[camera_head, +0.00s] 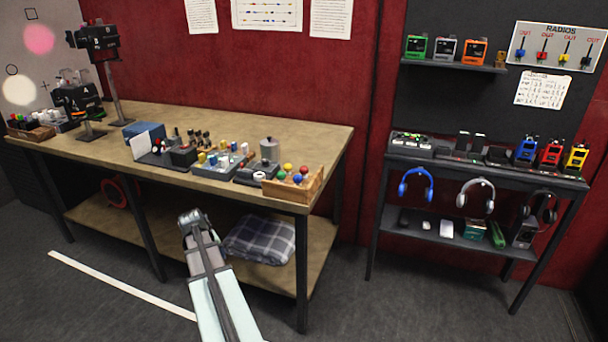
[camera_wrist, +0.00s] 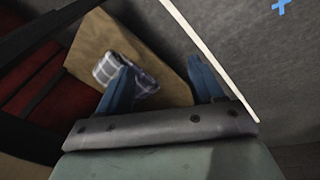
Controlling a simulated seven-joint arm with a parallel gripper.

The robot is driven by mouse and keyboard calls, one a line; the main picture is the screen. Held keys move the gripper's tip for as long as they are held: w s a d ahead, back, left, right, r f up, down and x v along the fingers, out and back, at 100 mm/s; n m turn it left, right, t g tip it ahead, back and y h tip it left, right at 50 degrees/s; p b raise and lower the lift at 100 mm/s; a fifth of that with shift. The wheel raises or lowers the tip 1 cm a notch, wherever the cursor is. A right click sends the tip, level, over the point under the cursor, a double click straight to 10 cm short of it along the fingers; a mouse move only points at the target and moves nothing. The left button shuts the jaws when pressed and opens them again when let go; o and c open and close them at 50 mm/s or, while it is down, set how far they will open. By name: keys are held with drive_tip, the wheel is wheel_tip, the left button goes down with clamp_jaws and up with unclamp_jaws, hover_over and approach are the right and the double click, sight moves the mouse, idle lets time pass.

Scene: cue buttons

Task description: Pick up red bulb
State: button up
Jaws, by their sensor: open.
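The red bulb (camera_head: 304,170) sits at the back right of a small wooden box (camera_head: 293,187) near the right end of the wooden table (camera_head: 140,122). Several other bulbs, green, yellow and blue, sit in the same box. My gripper (camera_head: 190,217) is in front of the table, low and to the left of the box, well apart from it. In the wrist view my gripper (camera_wrist: 163,85) shows two blue fingers spread apart with nothing between them. The bulbs are not visible in the wrist view.
A plaid cloth (camera_head: 260,238) lies on the lower shelf. A dark shelf unit (camera_head: 480,170) with headphones and radios stands to the right. The floor between is clear.

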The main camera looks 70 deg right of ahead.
drive_tip(key=s+d+r+m+h, duration=0.1)
drive_tip(key=s+d+r, duration=0.6)
drive_tip(key=d+r, duration=0.35)
drive_tip(key=s+d+r+m+h, duration=0.1)
drive_tip(key=s+d+r+m, duration=0.1)
drive_tip(key=s+d+r, duration=0.8)
drive_tip(key=s+d+r+m, duration=0.1)
drive_tip(key=s+d+r, duration=0.4)
drive_tip(key=d+r, duration=0.55)
hover_over(304, 168)
drive_tip(key=s+a, duration=0.1)
drive_tip(key=a, duration=0.2)
drive_tip(key=shift+t, duration=0.3)
drive_tip(key=f, duration=0.6)
drive_tip(key=shift+d, duration=0.25)
drive_tip(key=shift+w+x, duration=0.2)
drive_tip(key=shift+x, duration=1.1)
drive_tip(key=shift+w+x, duration=0.15)
drive_tip(key=shift+x, duration=1.2)
drive_tip(key=shift+d+r, duration=0.1)
drive_tip(key=shift+r, duration=0.05)
drive_tip(key=shift+c, duration=0.5)
drive_tip(key=c, duration=1)
